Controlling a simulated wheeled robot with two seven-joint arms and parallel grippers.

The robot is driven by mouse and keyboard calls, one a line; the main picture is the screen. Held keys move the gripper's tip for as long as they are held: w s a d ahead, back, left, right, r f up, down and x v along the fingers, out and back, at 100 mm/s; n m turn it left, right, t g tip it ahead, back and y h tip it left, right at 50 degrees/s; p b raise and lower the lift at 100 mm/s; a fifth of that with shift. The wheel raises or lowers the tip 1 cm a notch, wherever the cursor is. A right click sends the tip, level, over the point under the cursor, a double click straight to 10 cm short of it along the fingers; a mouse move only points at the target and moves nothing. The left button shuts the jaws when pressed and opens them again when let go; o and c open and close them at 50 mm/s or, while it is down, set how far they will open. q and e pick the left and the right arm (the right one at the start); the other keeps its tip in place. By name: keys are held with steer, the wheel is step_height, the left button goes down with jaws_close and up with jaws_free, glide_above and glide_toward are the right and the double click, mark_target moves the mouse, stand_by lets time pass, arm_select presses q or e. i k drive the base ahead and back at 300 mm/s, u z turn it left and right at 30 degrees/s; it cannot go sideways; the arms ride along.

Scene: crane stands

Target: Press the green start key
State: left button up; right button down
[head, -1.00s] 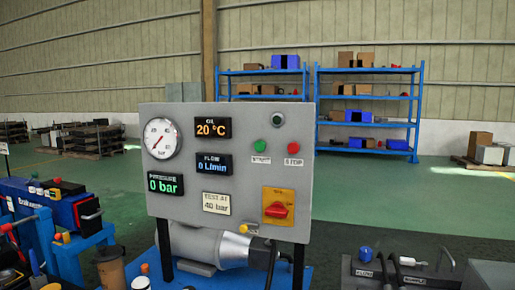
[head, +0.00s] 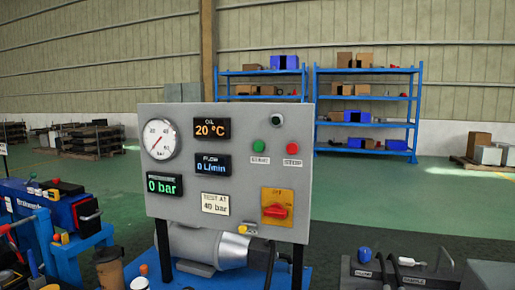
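The green start key (head: 259,146) is a small round button on the right half of a grey control panel (head: 182,230), with a START label under it. A red stop key (head: 292,148) sits just to its right. A red rotary switch on a yellow plate (head: 276,207) is below them. Displays read 20 °C, 0 L/min and 0 bar, and a plate reads TEST AT 40 bar. A small dark round fitting (head: 277,118) is above the keys. Neither of my grippers shows in the head view.
A motor-like cylinder (head: 208,246) lies behind the panel's legs. A blue machine (head: 75,208) and hand tools stand at the left, next to a brown cup (head: 109,268). A dark block with levers (head: 390,272) is at the lower right. Blue shelves (head: 367,70) stand far back.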

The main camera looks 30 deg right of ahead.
mark_target(259, 146)
steer(key=k, duration=1.2)
steer(key=u, duration=0.8)
steer(key=i, duration=1.55)
steer(key=z, duration=0.8)
steer(key=i, duration=1)
steer(key=z, duration=1.15)
